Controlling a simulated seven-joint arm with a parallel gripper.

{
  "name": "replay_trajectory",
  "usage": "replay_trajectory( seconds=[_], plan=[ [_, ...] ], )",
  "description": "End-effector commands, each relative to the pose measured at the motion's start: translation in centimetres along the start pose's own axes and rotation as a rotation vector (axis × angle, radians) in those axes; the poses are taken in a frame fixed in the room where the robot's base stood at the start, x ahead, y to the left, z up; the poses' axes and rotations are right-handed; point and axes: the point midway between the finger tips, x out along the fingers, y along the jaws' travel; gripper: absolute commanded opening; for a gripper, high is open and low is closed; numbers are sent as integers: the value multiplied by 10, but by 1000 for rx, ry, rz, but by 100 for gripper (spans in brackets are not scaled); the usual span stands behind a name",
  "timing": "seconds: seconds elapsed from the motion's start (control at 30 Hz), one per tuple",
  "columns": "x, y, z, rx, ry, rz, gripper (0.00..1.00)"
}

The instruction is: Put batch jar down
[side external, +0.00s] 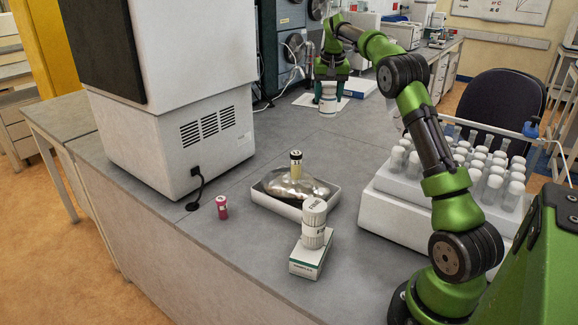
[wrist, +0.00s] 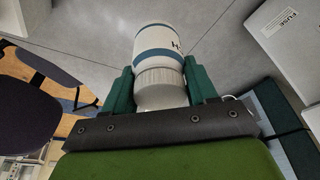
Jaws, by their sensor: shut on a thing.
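The batch jar, a white jar with a ribbed lid and blue bands, is in my gripper. In the side external view the jar (side external: 328,104) is at the far part of the grey bench, below my green gripper (side external: 330,82). In the wrist view the jar (wrist: 158,48) sits between the two green fingers of my gripper (wrist: 160,86), which close on its ribbed lid from both sides. The jar's base is at or just above the bench top; I cannot tell if it touches.
A red vial (side external: 221,207) stands left. A vial rack (side external: 400,195) fills the right. Bare bench lies between the tray and my gripper.

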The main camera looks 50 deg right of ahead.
Motion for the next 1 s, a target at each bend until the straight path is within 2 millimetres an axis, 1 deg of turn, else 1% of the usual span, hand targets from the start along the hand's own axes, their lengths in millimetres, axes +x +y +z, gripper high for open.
replay_trajectory(
  seconds=[0.03,0.13,0.17,0.33,0.4,0.47,0.5,0.63,0.77,0.9,1.0],
  plan=[
    [2,10,-5,23,1,8,24],
    [6,27,-12,59,2,21,24],
    [11,23,-8,52,-2,18,24],
    [34,23,-1,50,-1,18,24],
    [50,22,3,50,-2,17,24],
    [60,22,6,49,-1,17,24],
    [71,23,9,49,-3,18,24],
    [96,22,16,48,-2,17,24],
    [115,23,21,49,-1,18,24],
    [140,23,28,49,-1,17,24],
    [153,23,31,49,0,17,24]
  ],
)
